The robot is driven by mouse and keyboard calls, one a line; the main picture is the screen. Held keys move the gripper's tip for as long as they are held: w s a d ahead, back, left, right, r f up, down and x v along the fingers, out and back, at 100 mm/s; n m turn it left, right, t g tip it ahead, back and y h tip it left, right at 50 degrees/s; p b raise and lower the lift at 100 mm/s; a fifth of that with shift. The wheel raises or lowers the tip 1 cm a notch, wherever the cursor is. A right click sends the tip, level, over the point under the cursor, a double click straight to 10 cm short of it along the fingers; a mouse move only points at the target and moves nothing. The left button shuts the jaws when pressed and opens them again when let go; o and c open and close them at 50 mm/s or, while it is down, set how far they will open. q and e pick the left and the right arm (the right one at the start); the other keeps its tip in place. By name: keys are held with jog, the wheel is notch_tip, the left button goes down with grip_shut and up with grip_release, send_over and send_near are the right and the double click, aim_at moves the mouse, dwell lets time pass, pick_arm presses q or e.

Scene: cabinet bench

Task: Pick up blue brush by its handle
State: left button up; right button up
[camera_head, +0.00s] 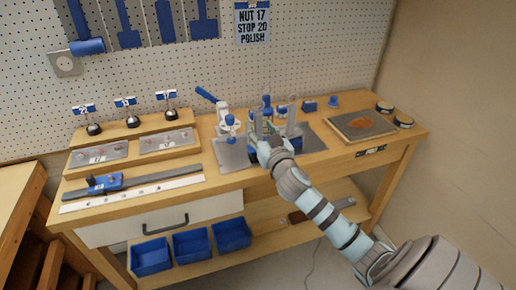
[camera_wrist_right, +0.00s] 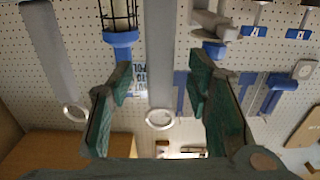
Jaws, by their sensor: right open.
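My right gripper (camera_head: 264,135) is at the tool holder in the middle of the bench. In the wrist view its two green-padded fingers (camera_wrist_right: 158,100) are spread apart with nothing clasped between them. A grey upright tube (camera_wrist_right: 160,60) with a ring-shaped end shows between the fingers, farther off. A blue-ended piece with a black cage-like part (camera_wrist_right: 122,40) shows left of that tube. A blue-topped piece (camera_head: 267,101) stands among the tubes in the head view. I cannot tell for sure which piece is the blue brush. My arm hides part of the holder. My left gripper is out of view.
A white clamp with a blue lever (camera_head: 206,94) and a blue-knobbed fixture (camera_head: 230,122) stand left of the gripper. Blue bins (camera_head: 191,245) sit below. A pegboard (camera_head: 320,50) backs the bench.

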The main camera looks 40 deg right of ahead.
jog(key=shift+x, duration=0.85)
jog(key=shift+w+d+f, duration=0.15)
jog(key=shift+w, duration=0.3)
jog(key=shift+s, duration=0.1)
grip_shut()
